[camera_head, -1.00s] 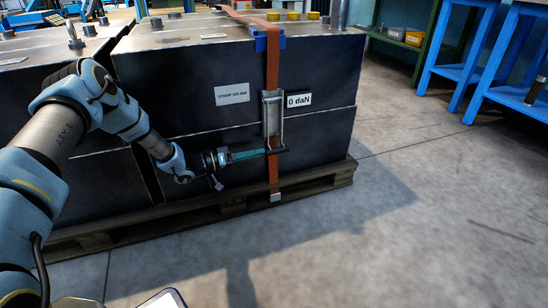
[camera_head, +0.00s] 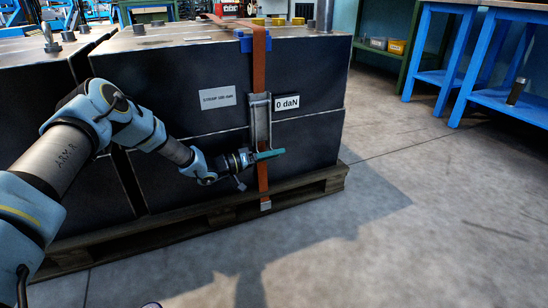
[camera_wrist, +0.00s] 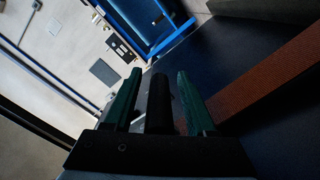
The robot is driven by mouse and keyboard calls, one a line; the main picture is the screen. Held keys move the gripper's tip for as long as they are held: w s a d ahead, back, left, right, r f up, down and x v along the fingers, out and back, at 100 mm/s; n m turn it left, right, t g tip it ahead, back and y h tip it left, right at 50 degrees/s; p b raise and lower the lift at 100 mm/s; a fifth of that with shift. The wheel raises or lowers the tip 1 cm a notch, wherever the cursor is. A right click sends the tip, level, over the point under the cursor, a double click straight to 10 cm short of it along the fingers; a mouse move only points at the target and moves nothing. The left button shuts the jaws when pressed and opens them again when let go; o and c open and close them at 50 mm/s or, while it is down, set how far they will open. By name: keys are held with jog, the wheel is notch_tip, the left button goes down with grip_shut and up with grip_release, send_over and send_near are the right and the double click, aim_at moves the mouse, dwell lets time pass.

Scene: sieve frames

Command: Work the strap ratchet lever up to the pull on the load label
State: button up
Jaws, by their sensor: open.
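The orange strap (camera_head: 260,70) runs down the front of the dark stacked load and shows at the right in the wrist view (camera_wrist: 275,75). The grey ratchet (camera_head: 260,118) sits on it, beside a white label reading "0 daN" (camera_head: 287,102). A pale load label (camera_head: 217,97) with small, hard-to-read print is to the left. My gripper (camera_head: 272,155) is at the ratchet's lower end. In the wrist view its green fingers (camera_wrist: 159,85) are open, one on each side of the black lever handle (camera_wrist: 160,108). Finger contact cannot be told; the head view mostly hides the handle.
The dark load (camera_head: 190,150) stands on a wooden pallet (camera_head: 200,222). Blue benches (camera_head: 505,95) and a green shelf (camera_head: 385,65) stand at the right and back. The concrete floor (camera_head: 400,230) in front and to the right is clear.

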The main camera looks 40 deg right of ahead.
grip_shut()
dwell(0.4)
